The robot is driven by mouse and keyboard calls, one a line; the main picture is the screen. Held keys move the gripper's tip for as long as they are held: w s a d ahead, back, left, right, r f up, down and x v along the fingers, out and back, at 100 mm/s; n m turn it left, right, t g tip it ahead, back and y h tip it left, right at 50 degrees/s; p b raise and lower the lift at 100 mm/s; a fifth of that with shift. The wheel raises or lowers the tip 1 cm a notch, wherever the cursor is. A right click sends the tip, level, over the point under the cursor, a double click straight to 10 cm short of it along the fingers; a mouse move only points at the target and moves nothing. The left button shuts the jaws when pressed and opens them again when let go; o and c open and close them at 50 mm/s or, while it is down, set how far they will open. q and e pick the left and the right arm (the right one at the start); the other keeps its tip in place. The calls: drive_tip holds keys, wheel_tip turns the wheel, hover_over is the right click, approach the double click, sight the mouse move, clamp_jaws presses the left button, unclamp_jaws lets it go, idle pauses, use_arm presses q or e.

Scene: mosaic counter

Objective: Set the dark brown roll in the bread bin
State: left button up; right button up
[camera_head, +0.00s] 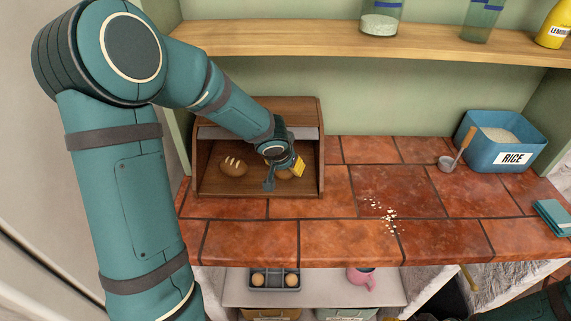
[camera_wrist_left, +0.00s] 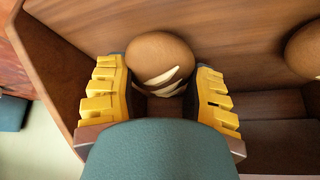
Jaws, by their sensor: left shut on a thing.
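The wooden bread bin (camera_head: 314,172) stands open at the left of the counter. My left gripper (camera_head: 283,168) reaches into its right half and is shut on the dark brown roll (camera_head: 285,174). In the left wrist view the roll (camera_wrist_left: 158,62), with pale slashes, sits between the yellow finger pads of the gripper (camera_wrist_left: 160,90). The wooden bin surface (camera_wrist_left: 80,30) lies around it; whether the roll touches the bin floor is unclear. Part of my right arm shows at the lower right edge, with what seems its gripper (camera_head: 466,279) mostly hidden.
Another brown roll (camera_head: 233,166) lies in the bin's left half. A blue rice box (camera_head: 490,152) and a scoop (camera_head: 450,161) stand at the right. White crumbs (camera_head: 388,214) lie on the tiled counter (camera_head: 340,240), otherwise clear in the middle. A shelf (camera_head: 300,42) runs above.

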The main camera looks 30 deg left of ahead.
use_arm(q)
drive_tip(key=o, duration=1.1)
drive_tip(key=shift+r+p, duration=0.2)
drive_tip(key=shift+p, duration=0.15)
drive_tip(key=p+v, duration=0.4)
drive_tip(key=v, duration=0.7)
drive_tip(key=shift+s+r, duration=0.2)
drive_tip(key=shift+r, duration=0.15)
